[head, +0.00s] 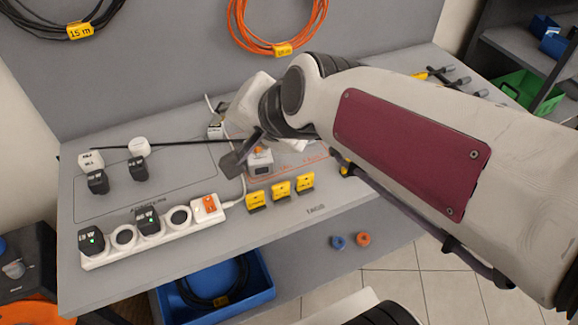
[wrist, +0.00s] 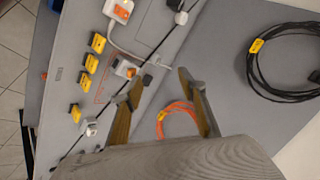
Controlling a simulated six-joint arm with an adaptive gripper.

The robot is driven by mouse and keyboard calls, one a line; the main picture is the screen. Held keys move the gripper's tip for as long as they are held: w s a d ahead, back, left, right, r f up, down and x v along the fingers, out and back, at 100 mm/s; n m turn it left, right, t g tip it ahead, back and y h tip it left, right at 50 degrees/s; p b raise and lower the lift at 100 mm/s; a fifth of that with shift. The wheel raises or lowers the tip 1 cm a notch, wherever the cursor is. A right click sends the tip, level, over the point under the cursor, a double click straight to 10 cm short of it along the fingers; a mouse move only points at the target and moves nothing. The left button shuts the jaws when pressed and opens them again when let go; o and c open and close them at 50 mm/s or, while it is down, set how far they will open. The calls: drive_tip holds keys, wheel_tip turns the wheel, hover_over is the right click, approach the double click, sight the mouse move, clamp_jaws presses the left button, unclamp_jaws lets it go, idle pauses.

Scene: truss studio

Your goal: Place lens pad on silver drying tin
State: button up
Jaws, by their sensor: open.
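I cannot make out a lens pad or a silver drying tin in either view. My gripper (head: 236,160) is above the grey bench (head: 150,252), near a small grey box with an orange part (head: 261,162). In the wrist view my gripper (wrist: 158,84) has its two fingers spread apart, with nothing visible held between them. The small box also shows in the wrist view (wrist: 125,68), beside one fingertip. My arm hides part of the bench's middle and right in the head view.
A white power strip (head: 180,217) with black plugs lies at the front left. Yellow blocks (head: 281,189) stand near the front edge. White and black adapters (head: 92,162) sit at left. Orange cable (head: 236,22) hangs behind. A blue bin (head: 258,270) is below the bench.

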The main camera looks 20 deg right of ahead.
drive_tip(key=s+d+f+n+g+h, duration=0.1)
drive_tip(key=s+d+f+n, duration=0.1)
drive_tip(key=s+n, duration=0.2)
drive_tip(key=s+d+f+n+g+h, duration=0.1)
drive_tip(key=s+n, duration=0.4)
drive_tip(key=s, duration=0.6)
wheel_tip(320, 180, down, 2)
drive_tip(key=shift+s+d+f+g, duration=0.15)
drive_tip(key=shift+s+d+g, duration=0.15)
drive_tip(key=shift+d+g, duration=0.7)
